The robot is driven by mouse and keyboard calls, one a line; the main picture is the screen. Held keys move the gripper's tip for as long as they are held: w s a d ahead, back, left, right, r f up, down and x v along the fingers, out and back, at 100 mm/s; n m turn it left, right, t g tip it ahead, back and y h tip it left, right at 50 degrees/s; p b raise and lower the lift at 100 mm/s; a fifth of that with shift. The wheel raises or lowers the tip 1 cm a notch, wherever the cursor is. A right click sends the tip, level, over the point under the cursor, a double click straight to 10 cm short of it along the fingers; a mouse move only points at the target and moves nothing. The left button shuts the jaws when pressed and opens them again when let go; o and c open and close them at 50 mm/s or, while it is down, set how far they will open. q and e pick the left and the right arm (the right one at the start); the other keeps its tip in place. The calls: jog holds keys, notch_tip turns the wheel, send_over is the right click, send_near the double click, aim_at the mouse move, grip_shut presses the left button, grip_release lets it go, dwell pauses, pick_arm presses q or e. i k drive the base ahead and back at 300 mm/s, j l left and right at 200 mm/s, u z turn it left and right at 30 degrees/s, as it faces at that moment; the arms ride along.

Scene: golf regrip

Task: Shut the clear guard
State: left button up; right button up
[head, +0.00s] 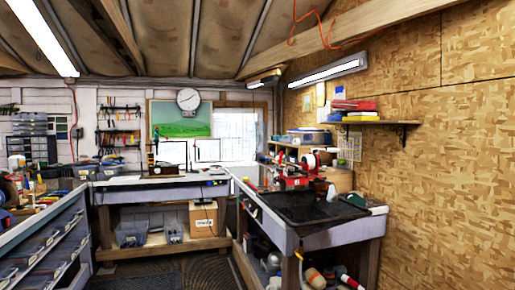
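No gripper of mine shows in the head view. On the far workbench (130,183) stand thin dark-framed upright shapes, one near the middle (186,153) and one to its right (220,150). They look see-through, and one of them may be the clear guard. At this distance I cannot tell which it is, or whether it is open or shut. A small dark upright device (151,158) stands at their left.
The right workbench (375,209) holds a black mat (300,208) and a red machine (291,183). Drawers and shelves (45,248) line the left side. A cardboard box (203,218) sits under the far bench. Dark floor (185,273) between the benches looks clear.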

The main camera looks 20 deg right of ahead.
aim_at(261, 143)
jog(key=i+j, duration=0.1)
jog(key=i, duration=5)
jog(key=i+z, duration=0.25)
jog(key=i, duration=0.15)
jog(key=i+j+z, duration=0.25)
jog(key=i, duration=0.15)
jog(key=i+z, duration=0.25)
jog(key=i, duration=0.2)
